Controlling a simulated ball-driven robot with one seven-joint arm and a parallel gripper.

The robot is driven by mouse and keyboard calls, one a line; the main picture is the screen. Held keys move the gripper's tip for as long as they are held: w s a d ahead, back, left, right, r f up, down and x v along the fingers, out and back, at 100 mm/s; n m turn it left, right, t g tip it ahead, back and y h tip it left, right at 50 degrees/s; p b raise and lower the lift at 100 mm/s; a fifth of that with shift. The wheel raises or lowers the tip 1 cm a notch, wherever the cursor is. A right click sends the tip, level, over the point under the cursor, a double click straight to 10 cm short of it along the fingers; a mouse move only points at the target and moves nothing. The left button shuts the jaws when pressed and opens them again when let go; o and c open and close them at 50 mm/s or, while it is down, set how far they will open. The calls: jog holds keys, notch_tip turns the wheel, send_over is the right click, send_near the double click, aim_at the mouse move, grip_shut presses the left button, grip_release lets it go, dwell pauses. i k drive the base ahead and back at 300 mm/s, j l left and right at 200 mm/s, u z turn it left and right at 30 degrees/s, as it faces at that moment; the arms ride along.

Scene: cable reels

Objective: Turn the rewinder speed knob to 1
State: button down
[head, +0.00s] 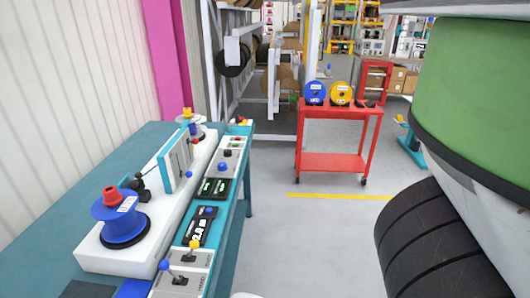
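The rewinder bench (240,205) is a long teal bench at the left with a strip of controls along its right side. A small dark round knob (225,153) sits on a light grey panel toward the bench's far end. It may be the speed knob; its labels and pointer are too small to read. My gripper is not in the head view, and nothing touches the knob.
A lever with a yellow ball (194,244) and one with a blue ball (164,265) rise from the near panels. A red cart (332,162) with reels stands beyond clear floor (300,240).

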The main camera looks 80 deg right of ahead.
aim_at(227, 153)
jog(key=z, duration=1.55)
